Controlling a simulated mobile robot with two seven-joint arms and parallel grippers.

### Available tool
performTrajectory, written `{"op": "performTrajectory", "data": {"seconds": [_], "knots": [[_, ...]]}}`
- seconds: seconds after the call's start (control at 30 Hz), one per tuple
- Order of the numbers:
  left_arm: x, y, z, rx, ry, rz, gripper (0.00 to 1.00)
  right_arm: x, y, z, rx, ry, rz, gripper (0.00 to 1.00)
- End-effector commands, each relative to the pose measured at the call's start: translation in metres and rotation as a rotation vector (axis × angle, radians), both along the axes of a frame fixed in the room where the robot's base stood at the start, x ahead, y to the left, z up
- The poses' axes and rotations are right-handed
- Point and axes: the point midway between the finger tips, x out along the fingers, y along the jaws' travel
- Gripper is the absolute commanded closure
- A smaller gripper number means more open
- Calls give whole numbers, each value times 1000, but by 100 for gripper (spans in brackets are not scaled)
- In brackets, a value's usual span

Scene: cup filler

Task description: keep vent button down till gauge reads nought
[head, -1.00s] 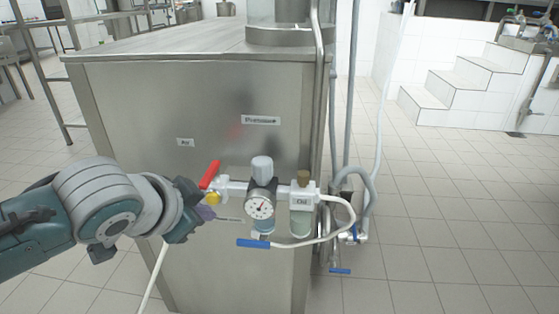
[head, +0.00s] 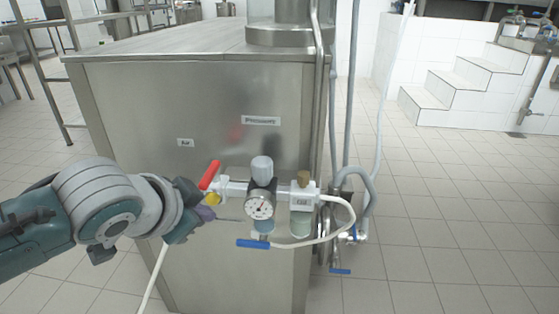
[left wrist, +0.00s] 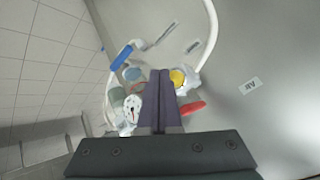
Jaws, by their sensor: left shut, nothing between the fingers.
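The yellow vent button (head: 213,198) sits on the air line beside the red lever handle, at the left of the fittings. It also shows in the left wrist view (left wrist: 178,78), just right of my fingertips. The round white gauge (head: 260,206) is right of it; its needle is too small to read surely. The gauge also shows in the left wrist view (left wrist: 131,108). My left gripper (head: 207,213) is shut and empty, its purple fingers just below and left of the button. I cannot tell whether they touch it. My right gripper is not in view.
The red lever (head: 210,175) stands up above the button. A blue lever (head: 253,243) and the oil bowl (head: 301,224) hang nearby. The steel cabinet (head: 200,100) is right behind the fittings. Hoses run down on the right; the tiled floor beyond is clear.

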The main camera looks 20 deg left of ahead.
Motion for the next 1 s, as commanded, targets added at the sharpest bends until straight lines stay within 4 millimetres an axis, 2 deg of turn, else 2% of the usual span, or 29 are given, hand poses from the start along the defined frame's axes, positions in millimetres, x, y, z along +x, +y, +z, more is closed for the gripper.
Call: {"op": "performTrajectory", "data": {"seconds": [0.63, 1.0], "knots": [[0, 0, 0, 0, 0, 0, 100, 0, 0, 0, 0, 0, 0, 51], [9, 2, 0, 0, 1, 1, 100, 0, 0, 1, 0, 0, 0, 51]]}}
